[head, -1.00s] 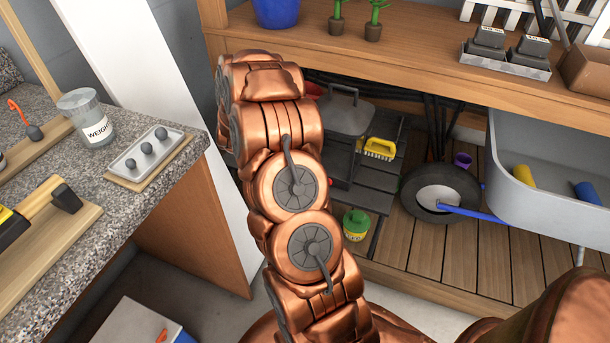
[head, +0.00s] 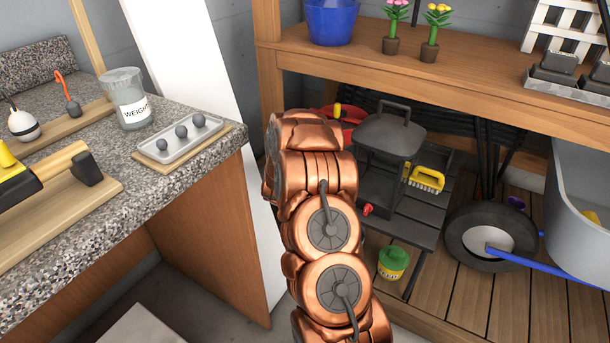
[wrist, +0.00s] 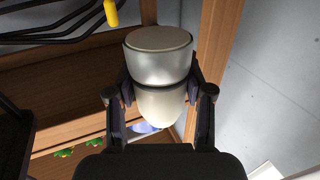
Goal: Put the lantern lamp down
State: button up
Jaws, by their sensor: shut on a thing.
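The lantern lamp (wrist: 160,68) is a pale cylinder with a grey end cap, a dark band and a whitish rounded part. It fills the middle of the wrist view. My gripper (wrist: 160,92) is shut on it, with one dark finger on each side. The lamp looks clear of any surface, close to the wooden shelf unit. In the head view my copper arm hides the gripper and the lamp.
A wooden shelf unit (head: 470,72) holds a blue pot (head: 331,22) and potted flowers on top. Its lower deck has a dark grill-like box (head: 388,132), a yellow brush (head: 427,179), a green tub (head: 393,262) and a wheelbarrow wheel (head: 492,238). A granite counter (head: 60,235) stands left.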

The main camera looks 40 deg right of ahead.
notch_tip(320, 180, down, 12)
jog(key=shift+r+b, duration=0.25)
jog(key=shift+b, duration=0.85)
jog(key=shift+f, duration=0.2)
jog(key=o, duration=1.2)
jog(key=shift+o, duration=0.2)
jog(key=shift+r, duration=0.1)
